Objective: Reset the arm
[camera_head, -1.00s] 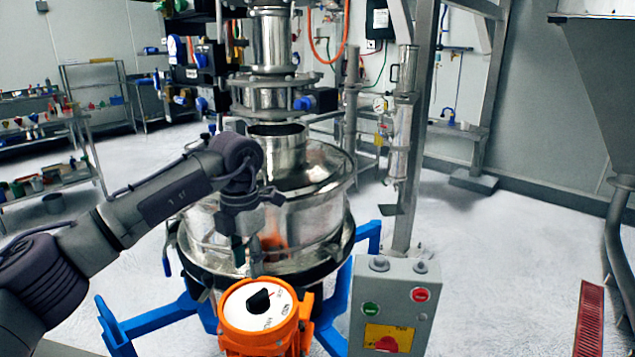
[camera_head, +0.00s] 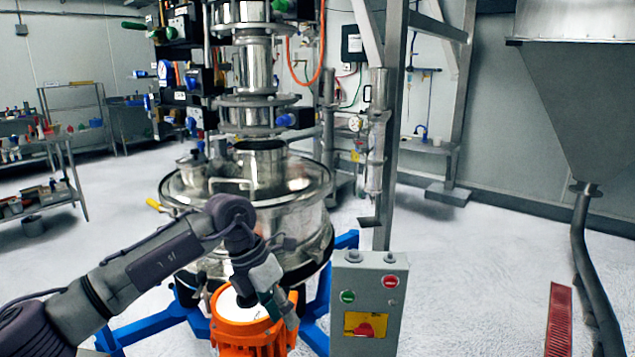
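My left arm comes in from the left, and its gripper (camera_head: 281,311) points down and to the right. It is in front of the orange unit (camera_head: 238,335) with the white dial face (camera_head: 228,303), and covers part of the dial. The dial's black knob is hidden. I cannot tell whether the fingers touch the unit or whether they are open. No held object shows. My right gripper is not in view.
The steel powder sifter (camera_head: 305,205) stands behind the gripper on a blue frame (camera_head: 150,324). A grey control box (camera_head: 352,283) stands close to the right of the orange unit. A steel hopper (camera_head: 580,100) is at the far right. Pale floor (camera_head: 470,270) is open between them.

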